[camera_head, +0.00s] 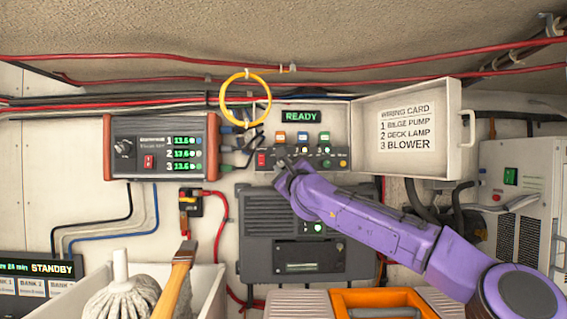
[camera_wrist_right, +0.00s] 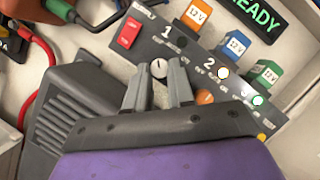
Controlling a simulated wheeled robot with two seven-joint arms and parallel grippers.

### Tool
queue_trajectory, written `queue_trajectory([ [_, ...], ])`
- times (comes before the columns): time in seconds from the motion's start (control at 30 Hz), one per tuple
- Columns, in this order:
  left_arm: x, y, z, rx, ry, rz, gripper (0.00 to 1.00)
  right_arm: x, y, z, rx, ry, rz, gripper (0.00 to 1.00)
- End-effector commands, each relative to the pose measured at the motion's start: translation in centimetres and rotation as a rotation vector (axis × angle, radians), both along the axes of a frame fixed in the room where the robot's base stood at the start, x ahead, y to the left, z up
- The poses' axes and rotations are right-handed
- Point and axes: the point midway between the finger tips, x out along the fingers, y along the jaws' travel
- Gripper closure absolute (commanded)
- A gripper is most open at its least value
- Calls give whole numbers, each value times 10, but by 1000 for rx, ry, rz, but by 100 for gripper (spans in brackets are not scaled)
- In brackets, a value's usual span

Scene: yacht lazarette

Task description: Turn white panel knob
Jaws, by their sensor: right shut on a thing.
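The white knob (camera_wrist_right: 159,68) is a small round cap with a dark pointer line, on the dark switch panel (camera_wrist_right: 150,35) below the number 1. In the wrist view the pointer stands roughly upright. My right gripper (camera_wrist_right: 158,75) is shut on the knob, with a grey finger on each side of it. In the head view the right gripper (camera_head: 283,163) reaches the left part of the panel (camera_head: 340,158) and hides the knob. My left gripper is not in view.
A red rocker switch (camera_wrist_right: 129,33) sits left of the knob, and an orange knob (camera_wrist_right: 205,97) lies close by the right finger. Orange, blue and green 12V plugs line the panel top. A green READY sign (camera_head: 301,117) hangs above. A grey box (camera_head: 255,215) is below.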

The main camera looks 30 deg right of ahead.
Motion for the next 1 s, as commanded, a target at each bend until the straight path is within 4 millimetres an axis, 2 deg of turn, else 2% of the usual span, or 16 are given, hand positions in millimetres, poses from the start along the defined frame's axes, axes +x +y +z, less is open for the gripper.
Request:
queue_trajectory([
  [0.53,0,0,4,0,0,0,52,0,0,0,-25,16,-1,100],
  [0.57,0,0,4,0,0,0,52,0,0,0,-25,16,-1,74],
  [0.63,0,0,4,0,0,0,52,0,0,0,-25,16,-1,52],
  [0.9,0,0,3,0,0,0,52,0,0,0,-24,14,-1,52],
  [1.0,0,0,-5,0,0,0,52,-8,2,-4,-25,12,0,52],
])
